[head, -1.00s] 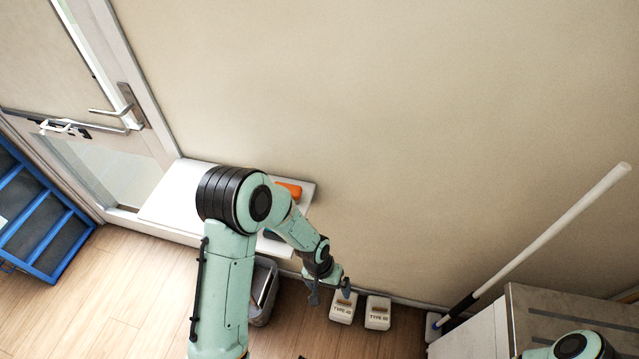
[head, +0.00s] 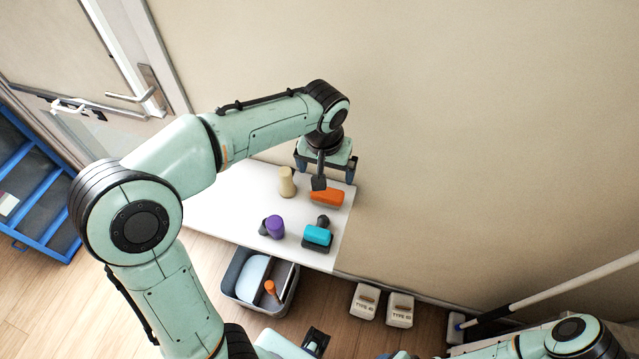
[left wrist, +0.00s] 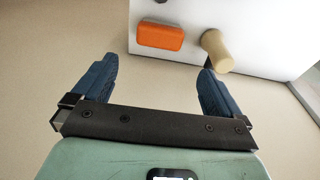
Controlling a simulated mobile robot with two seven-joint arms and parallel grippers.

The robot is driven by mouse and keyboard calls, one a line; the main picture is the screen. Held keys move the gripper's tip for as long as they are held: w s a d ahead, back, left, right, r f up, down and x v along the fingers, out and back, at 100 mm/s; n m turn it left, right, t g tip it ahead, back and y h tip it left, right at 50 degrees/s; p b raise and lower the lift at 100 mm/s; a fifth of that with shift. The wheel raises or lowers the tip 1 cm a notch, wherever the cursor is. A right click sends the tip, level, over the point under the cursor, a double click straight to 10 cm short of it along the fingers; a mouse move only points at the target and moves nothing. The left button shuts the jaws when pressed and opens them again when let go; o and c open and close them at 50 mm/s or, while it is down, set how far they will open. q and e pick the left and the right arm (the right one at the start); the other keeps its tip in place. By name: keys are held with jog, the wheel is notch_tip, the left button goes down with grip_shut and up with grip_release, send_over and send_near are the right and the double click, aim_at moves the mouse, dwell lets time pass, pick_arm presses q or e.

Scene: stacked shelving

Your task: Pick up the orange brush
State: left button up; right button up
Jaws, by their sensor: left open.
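The orange brush (head: 327,197) lies on the white shelf near its right end, by the wall. It also shows as an orange block in the left wrist view (left wrist: 160,36), beyond the fingertips and between them. My left gripper (head: 325,172) is open and empty, with its fingers spread above the shelf edge behind the brush. In the left wrist view its two blue fingers (left wrist: 158,75) are wide apart and do not touch the brush. My right gripper cannot be made out clearly; only parts of that arm show at the bottom.
On the white shelf (head: 225,195) stand a beige-handled item (head: 287,182), a purple item (head: 275,226) and a teal brush (head: 317,236). A grey bin (head: 240,294) stands below. White containers (head: 399,309) and a leaning pole (head: 560,293) are to the right. The wall is close behind.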

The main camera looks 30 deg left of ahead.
pick_arm(q)
send_over(327, 193)
jog(key=f, duration=0.7)
jog(key=shift+s+d+f+b, duration=0.15)
jog(key=shift+s+d+b, duration=0.05)
jog(key=shift+s+b, duration=0.2)
jog(key=shift+w+a+f, duration=0.1)
jog(key=shift+w+f, duration=0.05)
jog(key=shift+f, duration=0.8)
jog(key=shift+w+a+f, duration=0.1)
jog(key=shift+w+f, duration=0.1)
jog(key=shift+f, duration=0.8)
jog(key=shift+w+f, duration=0.15)
jog(key=shift+f, duration=0.8)
jog(key=c, duration=0.7)
